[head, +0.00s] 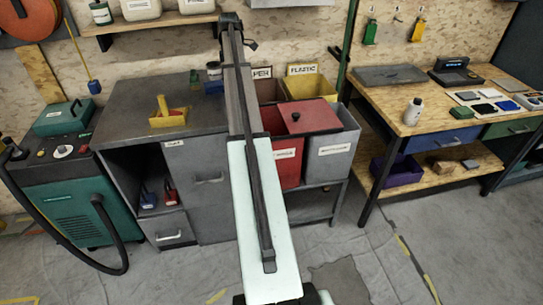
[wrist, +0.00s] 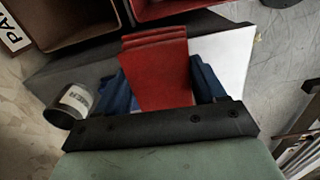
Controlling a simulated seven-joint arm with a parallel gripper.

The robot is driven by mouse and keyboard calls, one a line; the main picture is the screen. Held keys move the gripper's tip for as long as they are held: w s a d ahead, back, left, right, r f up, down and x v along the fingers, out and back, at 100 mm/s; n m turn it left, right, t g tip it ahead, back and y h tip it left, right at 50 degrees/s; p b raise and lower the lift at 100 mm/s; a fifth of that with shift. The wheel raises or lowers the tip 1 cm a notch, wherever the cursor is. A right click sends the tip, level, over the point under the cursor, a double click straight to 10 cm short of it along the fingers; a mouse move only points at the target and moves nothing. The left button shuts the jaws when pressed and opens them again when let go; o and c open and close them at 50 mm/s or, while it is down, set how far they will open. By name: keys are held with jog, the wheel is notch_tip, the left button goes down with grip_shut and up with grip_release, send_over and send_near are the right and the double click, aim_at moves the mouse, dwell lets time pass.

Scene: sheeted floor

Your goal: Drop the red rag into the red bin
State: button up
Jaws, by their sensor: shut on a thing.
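The red rag (wrist: 155,65) is a folded, layered red slab in the wrist view. My gripper (wrist: 160,78) is shut on it, with blue finger parts showing on both sides and the rag sticking out ahead. The red bin (head: 290,170) stands right of centre in the head view, with a white label on its front and a red top panel with a dark knob-like spot. In the wrist view, a red rim (wrist: 180,12) shows at the top edge, beyond the rag and apart from it. In the head view, my arm hides the rag and gripper.
A brown paper bin (wrist: 75,25) and a dark labelled can (wrist: 70,105) are near the gripper. A yellow plastic bin (head: 308,88) and a grey bin (head: 335,150) neighbour the red bin. A grey cabinet (head: 125,115) stands left, a workbench (head: 400,95) right.

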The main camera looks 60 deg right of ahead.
jog(key=s+d+f, duration=0.3)
jog(key=s, duration=0.4)
jog(key=s+d+f, duration=0.3)
jog(key=s, duration=0.4)
jog(key=shift+s+d+f+n, duration=0.3)
jog(key=shift+n, duration=0.1)
jog(key=shift+f, duration=0.1)
jog(key=shift+f, duration=2.85)
jog(key=o, duration=1.1)
